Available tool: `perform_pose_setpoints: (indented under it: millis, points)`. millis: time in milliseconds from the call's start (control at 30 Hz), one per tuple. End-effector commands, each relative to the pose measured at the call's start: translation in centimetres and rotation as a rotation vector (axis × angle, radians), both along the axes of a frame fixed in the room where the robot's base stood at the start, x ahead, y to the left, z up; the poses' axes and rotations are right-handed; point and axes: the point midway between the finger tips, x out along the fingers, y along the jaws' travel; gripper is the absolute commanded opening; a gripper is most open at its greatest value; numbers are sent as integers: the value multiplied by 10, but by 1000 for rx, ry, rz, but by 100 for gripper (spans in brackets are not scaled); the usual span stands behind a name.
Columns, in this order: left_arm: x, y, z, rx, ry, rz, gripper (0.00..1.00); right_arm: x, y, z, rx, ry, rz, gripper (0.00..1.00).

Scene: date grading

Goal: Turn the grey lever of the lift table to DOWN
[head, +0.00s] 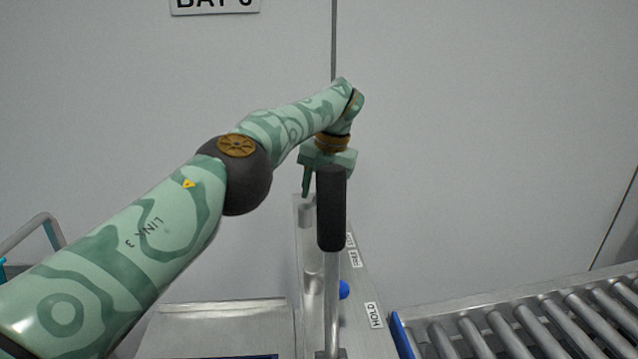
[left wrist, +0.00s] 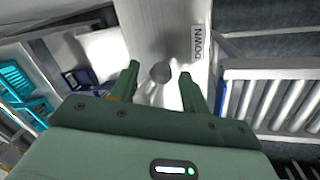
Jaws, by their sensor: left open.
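The lever of the lift table stands upright in the head view, with a dark grey grip (head: 331,208) on a bare metal shaft (head: 331,295). My left gripper (head: 317,186) points down at the upper part of the grip, which hides part of it. One finger shows to the left of the grip. In the left wrist view my left gripper (left wrist: 159,84) is open, and a grey round end (left wrist: 159,72) shows between its fingers. I cannot tell whether this is the lever's end or whether a finger touches it. A DOWN label (left wrist: 198,42) lies beyond the right finger.
The lever's plate carries a HOLD label (head: 373,315) and smaller labels (head: 353,255) farther back. A blue knob (head: 344,290) sits behind the shaft. A roller conveyor (head: 530,315) is at right, a flat metal surface (head: 220,313) at left. A pale wall (head: 480,130) stands behind.

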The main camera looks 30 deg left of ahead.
Motion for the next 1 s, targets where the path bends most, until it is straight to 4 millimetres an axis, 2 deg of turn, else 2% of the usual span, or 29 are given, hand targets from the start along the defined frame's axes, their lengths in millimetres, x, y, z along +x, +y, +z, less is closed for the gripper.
perform_pose_setpoints:
  millis: [200, 233, 300, 500, 667, 767, 1000]
  points:
    - [3, 0, 18, 1, 1, 2, 46, -13, 0, -25, 0, 32, 0, 29]
    - [-2, -1, 30, 1, 1, -1, 46, -6, 0, -11, 0, 15, 0, 29]
    - [-7, -2, 43, 1, -4, -2, 46, 1, 0, 5, 0, -3, 0, 29]
    - [-17, -7, 60, -2, -6, -2, 46, 20, 1, 40, 1, -46, 0, 29]
    - [-34, -15, 83, -1, -7, -3, 46, 31, 1, 74, 1, -75, 0, 29]
    - [-46, -22, 96, -2, -6, -5, 46, 34, 1, 83, 1, -83, 0, 29]
    - [-81, -40, 108, -1, -2, -2, 46, 39, 0, 96, 1, -93, 0, 29]
